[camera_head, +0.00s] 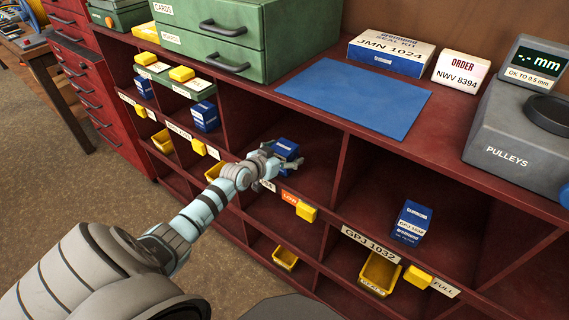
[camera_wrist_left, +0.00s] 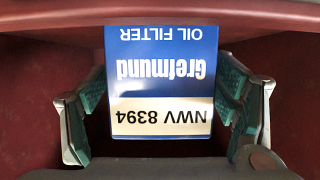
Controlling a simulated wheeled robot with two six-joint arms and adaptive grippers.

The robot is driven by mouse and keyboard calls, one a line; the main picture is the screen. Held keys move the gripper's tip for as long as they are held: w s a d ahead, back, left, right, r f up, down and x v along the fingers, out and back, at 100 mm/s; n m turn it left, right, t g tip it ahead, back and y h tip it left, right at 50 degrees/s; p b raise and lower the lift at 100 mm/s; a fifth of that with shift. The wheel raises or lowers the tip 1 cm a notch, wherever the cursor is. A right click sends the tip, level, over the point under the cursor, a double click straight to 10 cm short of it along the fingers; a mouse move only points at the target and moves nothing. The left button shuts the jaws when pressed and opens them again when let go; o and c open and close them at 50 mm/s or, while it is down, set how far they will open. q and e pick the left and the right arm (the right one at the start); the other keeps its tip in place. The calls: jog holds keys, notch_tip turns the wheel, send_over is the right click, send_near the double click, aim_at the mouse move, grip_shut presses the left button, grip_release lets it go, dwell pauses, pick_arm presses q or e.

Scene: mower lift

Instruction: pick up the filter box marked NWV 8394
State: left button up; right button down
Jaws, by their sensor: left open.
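The filter box marked NWV 8394 (camera_wrist_left: 160,80) is blue and white and reads upside down in the left wrist view. It sits in a cubby of the red shelf, and its top shows in the head view (camera_head: 286,148). My left gripper (camera_head: 280,162) reaches into that cubby. In the left wrist view its green-padded fingers (camera_wrist_left: 160,105) are open, one on each side of the box, with gaps between pads and box. The box's lower part is hidden by the gripper in the head view. My right gripper is not in view.
The red shelf (camera_head: 345,125) has dividers close beside the arm. A blue box labelled GPJ 1032 (camera_head: 411,222) stands in the cubby to the right. Yellow bins (camera_head: 380,273) and tags project along the front.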

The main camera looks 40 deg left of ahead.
pick_arm(q)
jog(key=shift+r, duration=0.1)
jog(key=c, duration=1.5)
